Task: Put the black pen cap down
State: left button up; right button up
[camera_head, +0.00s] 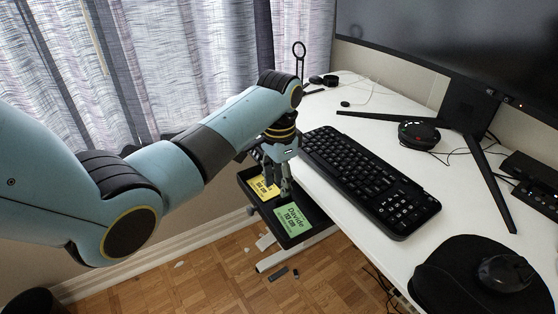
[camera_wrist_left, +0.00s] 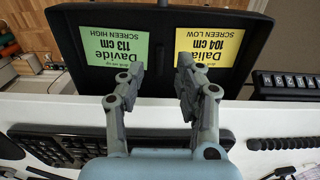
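My left gripper (camera_head: 278,184) reaches down over the black tray (camera_head: 318,226) at the desk's left edge. In the left wrist view its two fingers (camera_wrist_left: 160,70) are apart, with the dark tray floor (camera_wrist_left: 160,50) behind the gap. I see nothing held between them. I cannot make out the black pen cap for certain; a black cap against the black tray would be hard to see. A green note (camera_head: 293,219) and a yellow note (camera_head: 265,188) lie in the tray. My right gripper is not in view.
A black keyboard (camera_head: 370,180) lies on the white desk (camera_head: 345,215) beside the tray. A monitor stand, a round black device (camera_head: 419,134) and a mouse (camera_head: 505,272) on a black pad are further right.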

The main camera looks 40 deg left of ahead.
aim_at(279, 198)
pick_arm(q)
notch_tip(279, 198, up, 8)
dwell(0.6)
